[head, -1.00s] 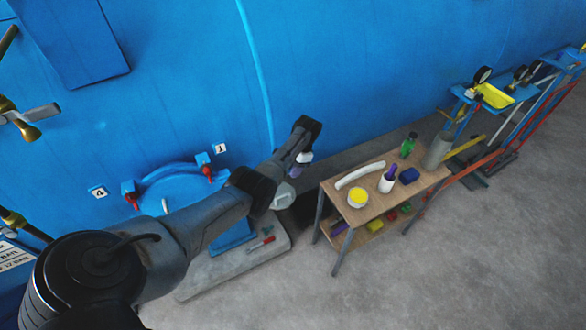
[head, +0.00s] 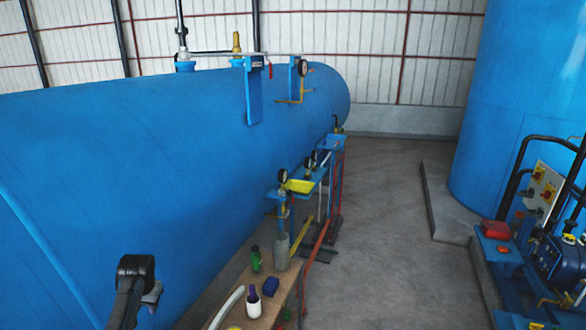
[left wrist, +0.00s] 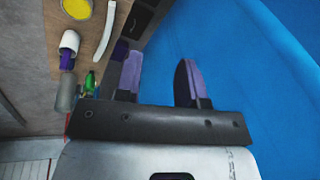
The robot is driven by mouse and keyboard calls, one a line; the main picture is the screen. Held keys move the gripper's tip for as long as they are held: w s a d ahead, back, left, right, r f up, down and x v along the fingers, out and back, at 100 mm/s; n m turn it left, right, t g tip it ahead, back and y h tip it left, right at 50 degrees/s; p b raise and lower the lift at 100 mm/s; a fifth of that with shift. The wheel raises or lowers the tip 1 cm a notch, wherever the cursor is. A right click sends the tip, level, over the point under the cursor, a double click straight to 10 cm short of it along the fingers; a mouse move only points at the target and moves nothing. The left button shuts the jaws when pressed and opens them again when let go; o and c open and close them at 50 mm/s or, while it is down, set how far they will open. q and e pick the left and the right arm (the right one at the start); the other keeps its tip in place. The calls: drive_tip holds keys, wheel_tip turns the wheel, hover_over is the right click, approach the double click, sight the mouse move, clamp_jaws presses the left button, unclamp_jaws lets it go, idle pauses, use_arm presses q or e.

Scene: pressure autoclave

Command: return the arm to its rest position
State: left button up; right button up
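My left arm comes up at the bottom left of the head view, ending in a dark, blocky wrist part with my left gripper (head: 150,296) beside it. Its fingertips are hard to make out there. In the left wrist view the two purple-faced fingers of the left gripper (left wrist: 160,80) stand apart with nothing between them. They are beside the blue autoclave wall (left wrist: 275,85), which also fills the left of the head view (head: 150,160). My right gripper is in neither view.
A wooden table (head: 236,298) holds a green bottle (head: 256,259), a blue block (head: 271,287), a purple-capped white bottle (head: 254,303) and a white curved piece (head: 226,308). A gauge stand with a yellow tray (head: 298,186) is behind it. Grey floor (head: 380,230) lies clear to the right.

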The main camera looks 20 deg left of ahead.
use_arm(q)
drive_tip(key=w+d+r+t+y, duration=0.1)
drive_tip(key=w+d+r+t, duration=0.25)
drive_tip(key=r, duration=0.65)
drive_tip(key=s+d+r+m+t+p, duration=0.1)
drive_tip(key=s+d+r+t+p, duration=0.15)
drive_tip(key=d, duration=0.65)
drive_tip(key=s+d+r+m+t+p, duration=0.1)
drive_tip(key=s+d+r+m+t, duration=0.2)
drive_tip(key=d, duration=0.5)
drive_tip(key=s+d+f+m+h+p, duration=0.1)
drive_tip(key=s+d+f+h+p, duration=0.25)
drive_tip(key=s+d, duration=1.05)
drive_tip(key=s+f+g+p, duration=0.1)
drive_tip(key=s+f+g, duration=0.2)
drive_tip(key=s, duration=0.7)
drive_tip(key=s+d+f+g+p, duration=0.1)
drive_tip(key=s+f+g, duration=0.2)
drive_tip(key=s+f, duration=0.5)
drive_tip(key=s, duration=0.2)
drive_tip(key=shift+s+d+p, duration=0.3)
drive_tip(key=shift+p, duration=0.1)
